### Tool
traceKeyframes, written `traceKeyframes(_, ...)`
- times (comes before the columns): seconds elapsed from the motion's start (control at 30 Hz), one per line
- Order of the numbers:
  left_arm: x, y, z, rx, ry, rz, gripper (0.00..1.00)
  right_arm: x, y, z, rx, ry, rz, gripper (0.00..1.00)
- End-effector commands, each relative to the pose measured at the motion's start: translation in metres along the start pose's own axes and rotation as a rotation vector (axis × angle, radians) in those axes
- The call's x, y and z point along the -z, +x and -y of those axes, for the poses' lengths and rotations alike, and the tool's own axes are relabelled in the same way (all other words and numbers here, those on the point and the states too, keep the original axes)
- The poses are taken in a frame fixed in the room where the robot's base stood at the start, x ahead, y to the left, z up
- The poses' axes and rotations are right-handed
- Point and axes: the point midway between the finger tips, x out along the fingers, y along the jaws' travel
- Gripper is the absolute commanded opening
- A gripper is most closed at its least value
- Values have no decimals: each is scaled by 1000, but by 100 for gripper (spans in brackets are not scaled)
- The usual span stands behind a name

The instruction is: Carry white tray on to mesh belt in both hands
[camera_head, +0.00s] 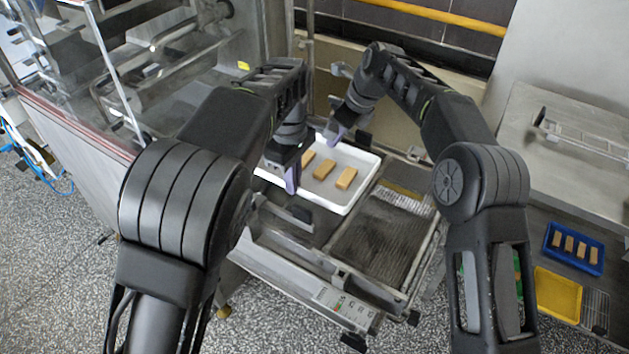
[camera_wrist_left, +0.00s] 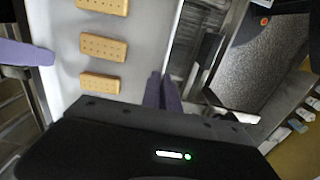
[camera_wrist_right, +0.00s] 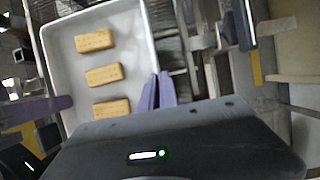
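The white tray (camera_head: 350,208) carries three tan biscuits (camera_head: 325,169) and lies just left of the mesh belt (camera_head: 378,240) in the head view. My left gripper (camera_head: 293,176) is at the tray's near-left side. In the left wrist view its two purple fingers (camera_wrist_left: 163,92) are close together at the tray's rim (camera_wrist_left: 150,35). My right gripper (camera_head: 335,133) is at the far side. In the right wrist view its fingers (camera_wrist_right: 158,92) are close together on the rim of the tray (camera_wrist_right: 65,80). I cannot tell whether the tray is lifted or resting.
A blue tray (camera_head: 572,248) with several biscuits and a yellow tray (camera_head: 557,295) are at the right on a lower shelf. A steel machine (camera_head: 560,150) stands above them. A glass-sided machine (camera_head: 90,100) is at the left. The belt surface is empty.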

Motion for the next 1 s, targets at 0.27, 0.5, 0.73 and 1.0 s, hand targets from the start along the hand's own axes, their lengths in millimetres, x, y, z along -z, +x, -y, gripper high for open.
traceKeyframes(0.27,0,2,2,6,-1,1,0,1,0,3,8,2,2,0)
traceKeyframes(0.5,0,-8,2,6,-1,1,0,-3,-10,3,9,2,2,0)
traceKeyframes(0.73,0,-23,2,6,-1,1,0,-8,-24,3,8,2,1,0)
traceKeyframes(1.0,0,-21,2,6,-1,1,0,-8,-21,3,8,2,2,0)
